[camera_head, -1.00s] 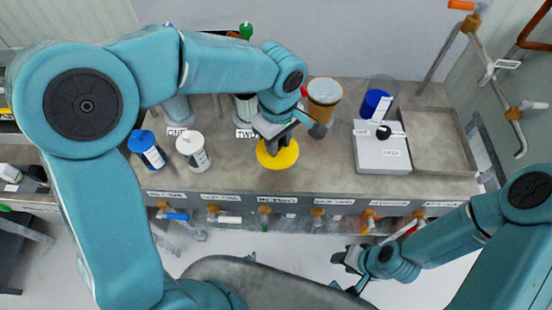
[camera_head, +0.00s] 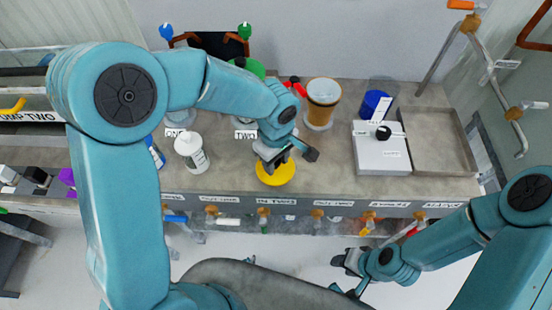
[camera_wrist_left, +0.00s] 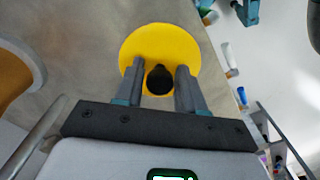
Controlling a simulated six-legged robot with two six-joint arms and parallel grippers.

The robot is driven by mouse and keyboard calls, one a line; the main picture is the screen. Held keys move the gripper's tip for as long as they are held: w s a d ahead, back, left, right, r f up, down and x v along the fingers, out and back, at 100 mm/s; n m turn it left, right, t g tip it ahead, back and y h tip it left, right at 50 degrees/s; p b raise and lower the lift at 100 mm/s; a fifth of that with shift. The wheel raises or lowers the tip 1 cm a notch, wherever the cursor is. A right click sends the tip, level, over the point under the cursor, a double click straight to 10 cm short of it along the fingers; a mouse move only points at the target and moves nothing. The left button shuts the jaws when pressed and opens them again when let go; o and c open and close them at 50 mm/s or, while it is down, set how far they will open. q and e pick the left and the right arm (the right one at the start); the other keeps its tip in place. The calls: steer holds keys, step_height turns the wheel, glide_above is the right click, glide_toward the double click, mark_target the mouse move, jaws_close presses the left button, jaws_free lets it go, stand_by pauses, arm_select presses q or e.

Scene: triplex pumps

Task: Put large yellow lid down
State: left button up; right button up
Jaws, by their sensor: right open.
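The large yellow lid (camera_head: 276,175) is a round disc with a black knob, which shows in the left wrist view (camera_wrist_left: 160,80). It lies flat at the front middle of the grey bench, on or just above the surface; I cannot tell which. My left gripper (camera_head: 275,160) is over the lid from above. My right gripper (camera_head: 345,265) is open and empty, in front of the bench and away from the lid.
The grey bench (camera_head: 330,175) is clear right of the lid. A white bottle (camera_head: 190,150) stands left of it. An orange-brown container (camera_head: 322,97) stands behind it to the right.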

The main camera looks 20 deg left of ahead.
arm_select(q)
steer(key=shift+o, duration=0.6)
steer(key=shift+r, duration=0.15)
steer(key=shift+r+p, duration=0.25)
steer(key=shift+p, duration=0.05)
step_height(320, 180, up, 12)
steer(key=shift+f, duration=0.2)
